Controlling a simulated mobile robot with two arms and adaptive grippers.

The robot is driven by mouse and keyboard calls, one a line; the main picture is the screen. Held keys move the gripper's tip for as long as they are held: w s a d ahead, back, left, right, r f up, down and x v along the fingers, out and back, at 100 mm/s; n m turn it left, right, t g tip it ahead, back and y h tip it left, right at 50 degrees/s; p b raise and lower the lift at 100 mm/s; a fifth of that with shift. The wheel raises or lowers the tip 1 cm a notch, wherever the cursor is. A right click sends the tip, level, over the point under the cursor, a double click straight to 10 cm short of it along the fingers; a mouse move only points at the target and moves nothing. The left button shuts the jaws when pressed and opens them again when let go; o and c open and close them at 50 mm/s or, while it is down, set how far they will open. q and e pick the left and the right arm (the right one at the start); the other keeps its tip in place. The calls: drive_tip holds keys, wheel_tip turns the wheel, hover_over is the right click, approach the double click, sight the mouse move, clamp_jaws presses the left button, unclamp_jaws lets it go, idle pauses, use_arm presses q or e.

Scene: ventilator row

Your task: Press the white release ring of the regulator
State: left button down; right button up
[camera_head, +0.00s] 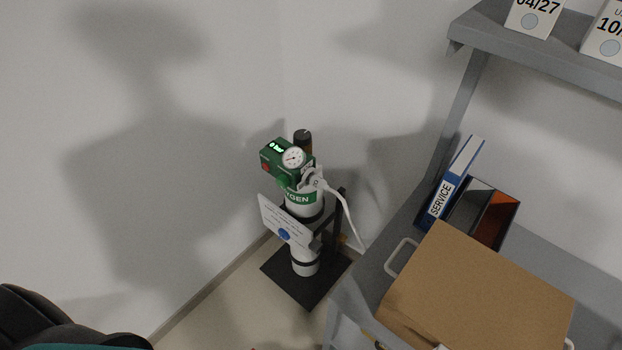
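A green regulator (287,164) with a round white dial gauge (293,157) and a small lit green display (277,146) sits on top of a white oxygen cylinder (303,206) with a green label band. Pale fittings (313,178) are at the regulator's right side, where a white hose (344,208) leaves and hangs down to the right. I cannot clearly make out the white release ring among these fittings. Neither of my grippers is in view.
The cylinder stands in a dark stand (307,284) in the wall corner, with a white sign (284,222) in front. At right, a grey shelf (376,275) holds a cardboard box (477,295), a blue binder (452,184) and a dark organizer (490,209). A black and teal object (50,325) is at bottom left.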

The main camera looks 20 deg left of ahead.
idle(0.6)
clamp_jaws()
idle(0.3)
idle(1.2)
